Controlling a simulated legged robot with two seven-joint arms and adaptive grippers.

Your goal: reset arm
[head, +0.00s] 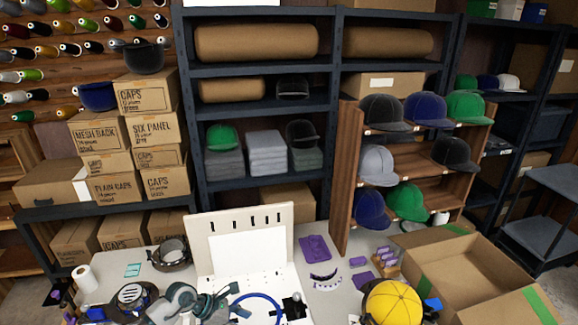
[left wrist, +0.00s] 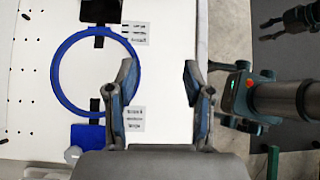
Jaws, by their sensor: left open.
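My left gripper (left wrist: 159,70) is open in the left wrist view, its two fingers wide apart with nothing between them. It is above a white surface, to the right of a blue hoop (left wrist: 62,99). In the head view my left arm reaches in at the bottom, and the blue hoop (head: 278,300) lies to the right of it. In the left wrist view, a dark gripper, my right one (left wrist: 265,30), shows at the upper right with its fingers apart and empty. I cannot make out my right gripper in the head view.
A white upright board (head: 202,240) stands on the table. A yellow cap (head: 393,303) is at the front right, beside a large open cardboard box (head: 490,268). Purple pieces (head: 314,248) lie right of the board. Shelves of caps and cartons stand behind.

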